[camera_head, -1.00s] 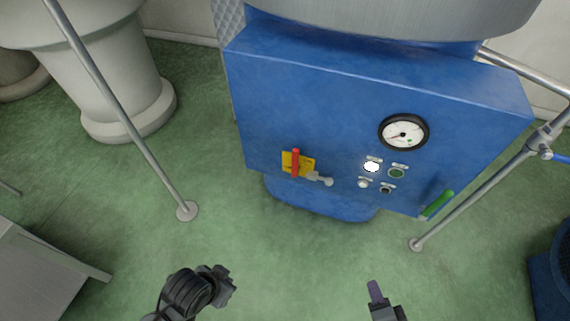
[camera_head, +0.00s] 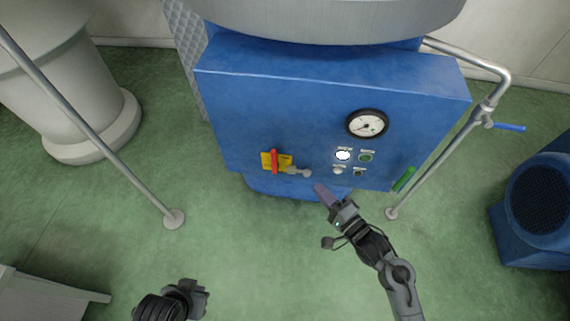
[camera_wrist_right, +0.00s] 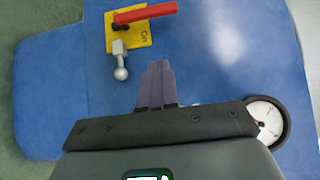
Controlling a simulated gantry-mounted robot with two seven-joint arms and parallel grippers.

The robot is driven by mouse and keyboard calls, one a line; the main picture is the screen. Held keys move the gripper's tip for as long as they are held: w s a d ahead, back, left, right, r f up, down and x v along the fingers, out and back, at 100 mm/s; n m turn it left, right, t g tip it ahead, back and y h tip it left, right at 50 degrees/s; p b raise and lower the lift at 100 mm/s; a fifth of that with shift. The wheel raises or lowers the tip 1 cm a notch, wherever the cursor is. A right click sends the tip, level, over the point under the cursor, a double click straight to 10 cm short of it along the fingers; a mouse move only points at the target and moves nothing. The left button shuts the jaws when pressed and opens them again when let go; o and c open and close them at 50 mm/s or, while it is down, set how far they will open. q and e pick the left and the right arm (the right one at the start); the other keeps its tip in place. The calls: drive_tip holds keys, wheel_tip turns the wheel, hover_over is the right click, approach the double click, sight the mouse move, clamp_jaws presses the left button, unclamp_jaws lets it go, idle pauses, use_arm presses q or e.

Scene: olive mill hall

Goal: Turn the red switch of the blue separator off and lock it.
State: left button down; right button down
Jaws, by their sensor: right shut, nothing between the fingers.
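The blue separator (camera_head: 300,100) stands in the middle of the head view. Its red switch (camera_head: 274,161) sits on a yellow plate (camera_head: 285,160) low on the left of its front, handle upright. It also shows in the right wrist view, with the red handle (camera_wrist_right: 146,13) and the plate marked "On" (camera_wrist_right: 142,38). Just beside the plate is a grey metal piece with a round knob (camera_head: 305,173). My right gripper (camera_head: 319,188) is shut and empty, just below and right of the knob, apart from it. My left gripper (camera_head: 196,292) is at the bottom edge; its fingers are not clear.
A pressure gauge (camera_head: 367,124), a lit white lamp (camera_head: 343,155) and a green button (camera_head: 366,156) are right of the switch. A green handle (camera_head: 404,179) is at the lower right. Metal posts (camera_head: 90,130) flank the separator. A blue machine (camera_head: 540,205) stands far right.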

sight(275, 161)
drive_tip(key=s+a+b+x, duration=0.1)
drive_tip(key=a+b+x, duration=0.1)
drive_tip(key=b+x, duration=0.5)
drive_tip(key=x, duration=0.5)
drive_tip(key=shift+a+b, duration=0.35)
drive_tip(key=shift+a, duration=0.1)
